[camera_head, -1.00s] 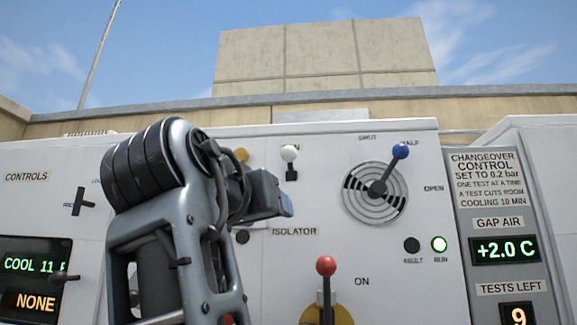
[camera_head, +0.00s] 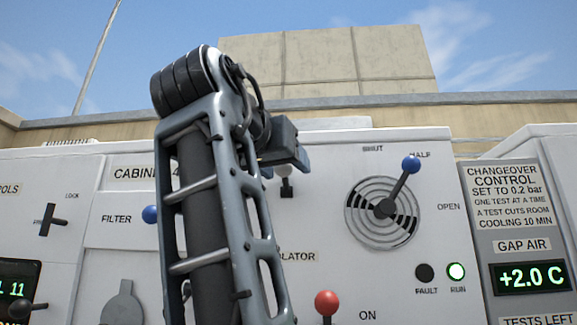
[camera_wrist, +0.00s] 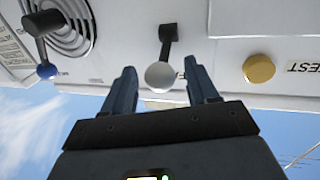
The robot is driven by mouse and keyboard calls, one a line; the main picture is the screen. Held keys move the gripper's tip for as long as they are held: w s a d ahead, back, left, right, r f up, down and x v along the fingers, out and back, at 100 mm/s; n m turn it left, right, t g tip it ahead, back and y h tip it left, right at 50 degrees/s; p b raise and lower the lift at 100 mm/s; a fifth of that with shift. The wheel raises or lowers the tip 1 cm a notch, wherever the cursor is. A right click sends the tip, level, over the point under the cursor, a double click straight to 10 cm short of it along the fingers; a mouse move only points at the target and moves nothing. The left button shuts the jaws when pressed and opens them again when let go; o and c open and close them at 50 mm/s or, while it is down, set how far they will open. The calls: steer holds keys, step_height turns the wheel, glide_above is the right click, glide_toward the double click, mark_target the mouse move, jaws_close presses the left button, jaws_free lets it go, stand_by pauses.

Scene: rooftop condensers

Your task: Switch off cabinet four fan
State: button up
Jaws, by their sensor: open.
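The panel with the label "CABIN… 4" (camera_head: 145,174) fills the middle of the head view. A white ball-knobbed lever on a dark stem (camera_wrist: 161,75) shows in the wrist view, its knob between my fingers; I cannot tell whether they touch it. In the head view my gripper (camera_head: 290,153) hides most of the knob, and the lever's dark plate (camera_head: 286,188) shows below. My gripper (camera_wrist: 160,68) is open around the knob.
A blue-knobbed damper lever (camera_head: 411,164) points to HALF at the right. A red knob (camera_head: 327,302) stands below, near ON. A yellow button (camera_wrist: 259,68) is beside the white lever. Another blue knob (camera_head: 150,214) is by FILTER. A changeover control panel (camera_head: 505,195) stands right.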

steer(key=shift+w+d, duration=0.1)
steer(key=shift+w, duration=0.25)
steer(key=shift+c, duration=0.4)
jaws_close()
